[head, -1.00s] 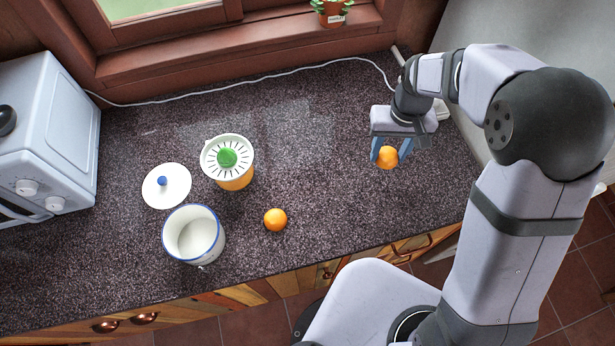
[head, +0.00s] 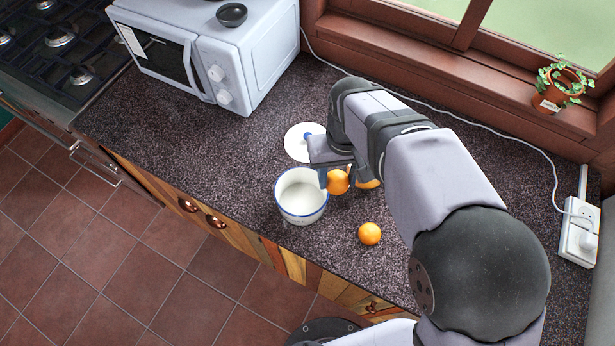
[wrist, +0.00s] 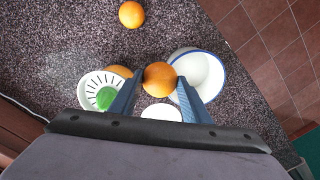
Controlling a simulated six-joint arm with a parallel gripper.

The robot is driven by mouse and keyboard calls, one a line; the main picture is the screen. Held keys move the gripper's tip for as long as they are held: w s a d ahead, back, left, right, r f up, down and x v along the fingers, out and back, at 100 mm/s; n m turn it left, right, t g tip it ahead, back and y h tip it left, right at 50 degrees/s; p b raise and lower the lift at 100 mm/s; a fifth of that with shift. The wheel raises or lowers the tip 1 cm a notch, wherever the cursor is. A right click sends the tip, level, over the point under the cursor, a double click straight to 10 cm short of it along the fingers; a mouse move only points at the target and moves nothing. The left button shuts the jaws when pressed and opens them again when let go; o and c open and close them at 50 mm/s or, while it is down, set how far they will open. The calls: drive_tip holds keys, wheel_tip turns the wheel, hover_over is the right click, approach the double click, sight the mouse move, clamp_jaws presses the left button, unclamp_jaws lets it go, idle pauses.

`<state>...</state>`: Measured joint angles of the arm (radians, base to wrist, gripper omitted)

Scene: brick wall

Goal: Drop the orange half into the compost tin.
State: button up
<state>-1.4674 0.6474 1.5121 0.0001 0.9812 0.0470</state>
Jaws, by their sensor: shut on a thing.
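The compost tin (head: 303,217) is white with a blue rim and stands open near the counter's front edge. My gripper (head: 335,178) is shut on the orange half (head: 339,183), just right of the tin's rim in the head view. In the wrist view, the orange half (wrist: 159,80) sits between both blue fingers of my gripper (wrist: 161,79). The tin (wrist: 222,72) shows there to the right, partly behind the right finger. The orange half's cut face is not visible, and its exact height above the counter cannot be told.
A whole orange (head: 369,233) lies on the counter right of the tin. A white lid (head: 298,147) with a blue knob lies behind the tin. The juicer (wrist: 89,91) is close by, mostly hidden by my arm in the head view. A microwave (head: 230,70) stands at the back left.

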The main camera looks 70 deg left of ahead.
drive_tip(key=s+a+n, duration=0.1)
drive_tip(key=s, duration=0.6)
drive_tip(key=shift+s+r+n, duration=0.25)
drive_tip(key=shift+r+n, duration=0.05)
drive_tip(key=shift+n, duration=0.1)
drive_tip(key=shift+a+f, duration=0.1)
drive_tip(key=shift+f+b, duration=2.35)
drive_tip(key=shift+f, duration=0.55)
drive_tip(key=o, duration=1.3)
drive_tip(key=shift+c, duration=0.2)
drive_tip(key=shift+r, duration=0.15)
